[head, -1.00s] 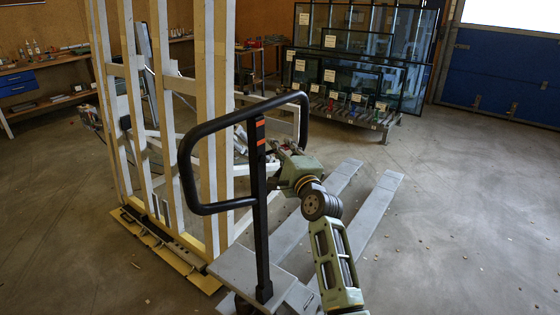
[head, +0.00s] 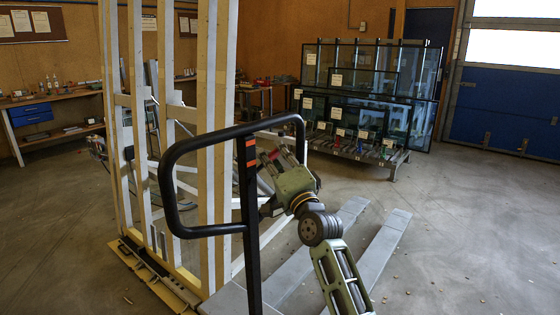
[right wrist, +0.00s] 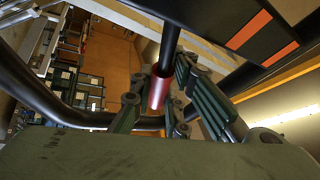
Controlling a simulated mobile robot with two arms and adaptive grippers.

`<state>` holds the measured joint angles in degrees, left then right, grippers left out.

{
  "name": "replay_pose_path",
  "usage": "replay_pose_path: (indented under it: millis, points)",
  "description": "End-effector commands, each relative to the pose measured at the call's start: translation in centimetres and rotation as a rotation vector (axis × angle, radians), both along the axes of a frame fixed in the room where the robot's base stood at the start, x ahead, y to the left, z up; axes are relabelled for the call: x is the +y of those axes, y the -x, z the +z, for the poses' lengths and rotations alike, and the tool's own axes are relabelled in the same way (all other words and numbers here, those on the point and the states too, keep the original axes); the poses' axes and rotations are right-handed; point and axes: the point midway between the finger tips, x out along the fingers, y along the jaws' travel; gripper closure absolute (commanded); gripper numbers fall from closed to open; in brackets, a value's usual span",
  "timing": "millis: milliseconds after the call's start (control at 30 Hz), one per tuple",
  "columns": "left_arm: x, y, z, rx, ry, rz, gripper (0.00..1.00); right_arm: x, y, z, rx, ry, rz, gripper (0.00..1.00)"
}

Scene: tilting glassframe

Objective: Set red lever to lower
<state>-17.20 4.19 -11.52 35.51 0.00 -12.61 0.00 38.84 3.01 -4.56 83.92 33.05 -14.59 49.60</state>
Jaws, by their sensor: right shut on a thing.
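The red lever (right wrist: 157,92) is a red sleeve on a dark rod, in the middle of the right wrist view. In the head view a small red part (head: 272,155) shows beside the dark handle post, just right of its orange marks. My right gripper (right wrist: 160,98) has its green fingers on both sides of the red sleeve and is shut on it. In the head view my right gripper (head: 272,162) sits inside the black handle loop (head: 165,190), its fingers partly hidden. My left gripper is not in view.
A tall white and yellow frame (head: 207,140) stands left of the handle. Grey forks (head: 380,250) stretch out low on the right. A glass rack (head: 370,100) and a workbench (head: 50,105) stand farther back. The floor at right is mostly clear.

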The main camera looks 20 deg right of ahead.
Motion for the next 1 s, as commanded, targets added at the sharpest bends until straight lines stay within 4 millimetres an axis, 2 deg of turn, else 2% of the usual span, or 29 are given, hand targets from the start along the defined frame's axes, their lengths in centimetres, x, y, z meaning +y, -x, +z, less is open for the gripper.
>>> replay_pose_path:
  millis: [367,400,600,1000]
  points:
    - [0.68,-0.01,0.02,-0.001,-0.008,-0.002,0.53,0.10,0.05,0.30,-0.008,0.001,-0.001,1.00]
    - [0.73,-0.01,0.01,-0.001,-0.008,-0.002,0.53,0.10,0.05,0.30,-0.008,0.001,-0.001,0.83]
    - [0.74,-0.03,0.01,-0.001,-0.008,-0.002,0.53,0.07,0.03,0.20,-0.006,0.002,-0.001,0.65]
    - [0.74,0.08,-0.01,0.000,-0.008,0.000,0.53,-0.07,0.53,-0.21,-0.003,0.002,-0.001,0.65]
